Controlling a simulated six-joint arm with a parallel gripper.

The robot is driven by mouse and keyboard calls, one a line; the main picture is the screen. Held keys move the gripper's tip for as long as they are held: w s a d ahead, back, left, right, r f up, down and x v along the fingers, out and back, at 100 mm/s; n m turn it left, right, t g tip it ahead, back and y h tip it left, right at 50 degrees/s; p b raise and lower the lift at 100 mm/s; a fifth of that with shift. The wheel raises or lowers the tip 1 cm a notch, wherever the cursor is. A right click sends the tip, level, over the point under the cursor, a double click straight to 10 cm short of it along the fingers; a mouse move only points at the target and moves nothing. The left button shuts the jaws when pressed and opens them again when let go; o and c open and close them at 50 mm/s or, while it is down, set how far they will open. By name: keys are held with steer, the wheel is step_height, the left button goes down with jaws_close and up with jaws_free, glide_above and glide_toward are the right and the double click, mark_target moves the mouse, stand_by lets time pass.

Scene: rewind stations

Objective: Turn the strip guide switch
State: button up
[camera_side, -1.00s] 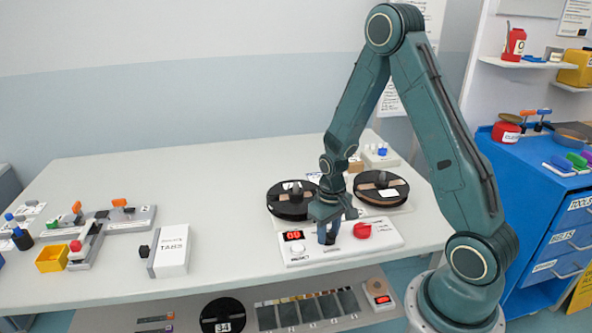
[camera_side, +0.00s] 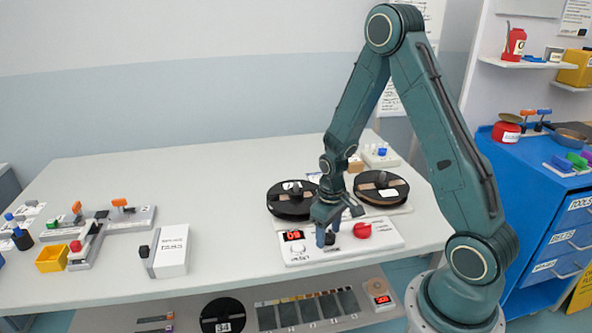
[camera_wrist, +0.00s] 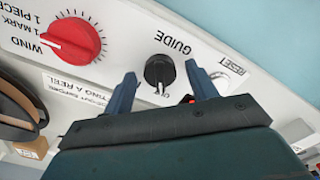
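The guide switch is a small black knob (camera_wrist: 160,70) on the white control panel (camera_side: 300,258), beside the printed word GUIDE. In the wrist view it shows between my fingertips, with a gap on each side. My gripper (camera_wrist: 161,72) is open and empty, pointing down at the panel. In the side view my gripper (camera_side: 327,237) is low over the middle of the panel. The knob is partly hidden there by the fingers. I cannot tell how far the fingertips reach down around the knob.
The red WIND knob (camera_wrist: 71,40) is on the same panel, and it also shows in the side view (camera_side: 362,230). A red display (camera_side: 293,235) and a white reset button (camera_side: 297,250) are at the panel's left. Two dark reels (camera_side: 291,205) (camera_side: 382,183) stand behind.

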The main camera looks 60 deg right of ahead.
mark_target(329, 233)
steer(key=shift+r, duration=0.15)
step_height(329, 233, up, 14)
steer(key=shift+f, duration=0.2)
stand_by(0.9)
stand_by(0.3)
steer(key=s+a+r+n+t, duration=0.1)
steer(key=s+a+r+t, duration=0.4)
steer(key=s+a+r, duration=0.7)
step_height(329, 233, up, 3)
steer(key=shift+s+f+t, duration=0.1)
steer(key=shift+s+t, duration=0.2)
steer(key=shift+s, duration=0.8)
